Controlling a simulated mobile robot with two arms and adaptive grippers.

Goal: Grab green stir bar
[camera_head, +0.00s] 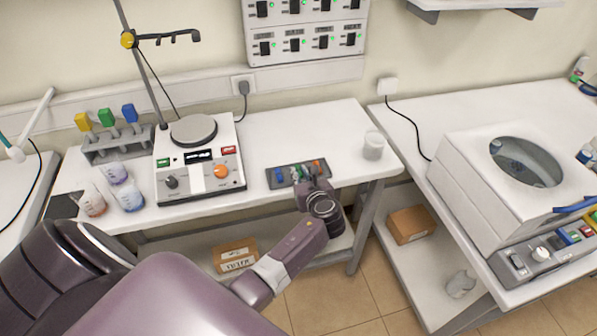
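A small dark tray (270,172) lies near the front edge of the white bench. A blue piece (279,177) is at its left end and an orange piece (317,164) is at its right. A small green piece, seemingly the green stir bar (294,174), shows between them, right beside my fingers and partly hidden. My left gripper (304,174) reaches over the tray from the front, with its fingertips low at the middle. The fingers are too small and dark to tell whether they are open or shut on anything. My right gripper is out of view.
Left of the tray stands a hotplate stirrer (200,178). Further left are flasks (130,198) and a rack (120,147) with coloured-top tools. A white cup (373,146) stands to the right. A white bath unit (490,190) is on the right bench. The bench behind the tray is clear.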

